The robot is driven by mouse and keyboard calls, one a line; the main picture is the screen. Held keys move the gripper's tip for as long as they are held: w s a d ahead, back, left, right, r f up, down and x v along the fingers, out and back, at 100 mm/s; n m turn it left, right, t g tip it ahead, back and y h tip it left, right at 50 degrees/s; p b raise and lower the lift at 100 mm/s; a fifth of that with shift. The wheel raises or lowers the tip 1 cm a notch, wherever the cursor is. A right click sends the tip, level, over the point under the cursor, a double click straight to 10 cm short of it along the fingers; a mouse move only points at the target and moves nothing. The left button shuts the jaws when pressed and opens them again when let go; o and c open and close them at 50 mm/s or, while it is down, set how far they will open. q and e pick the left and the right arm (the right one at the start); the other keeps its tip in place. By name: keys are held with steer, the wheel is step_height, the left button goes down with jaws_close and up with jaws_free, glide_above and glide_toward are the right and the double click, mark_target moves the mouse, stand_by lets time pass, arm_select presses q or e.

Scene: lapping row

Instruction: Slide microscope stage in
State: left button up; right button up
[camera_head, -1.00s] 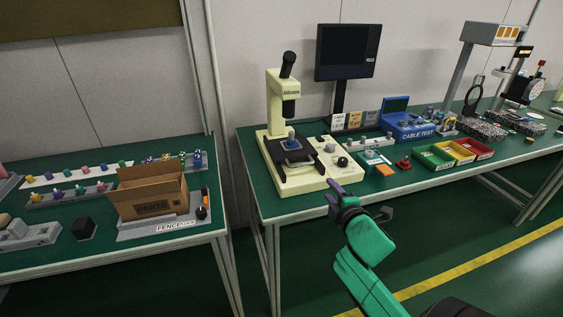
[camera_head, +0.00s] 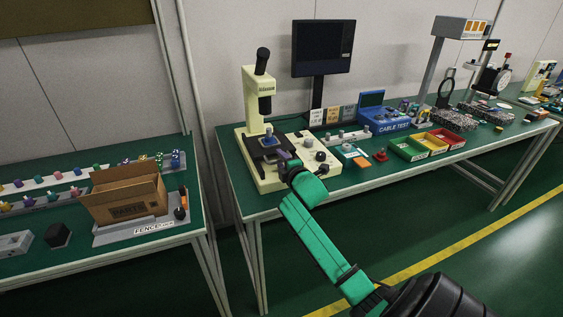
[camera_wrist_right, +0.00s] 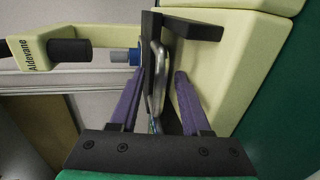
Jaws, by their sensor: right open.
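The cream microscope (camera_head: 252,95) stands on the green bench, with its dark eyepiece tube on top. I cannot tell whether either finger touches the loop. My left gripper is out of view.
A control box with knobs (camera_head: 309,143) stands right of the stage, close to my gripper. A monitor (camera_head: 322,48) is behind. Coloured bins (camera_head: 408,149) stand farther right. A cardboard box (camera_head: 125,196) is on the left bench, across a gap.

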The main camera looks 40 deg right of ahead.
jaws_close()
stand_by(1.4)
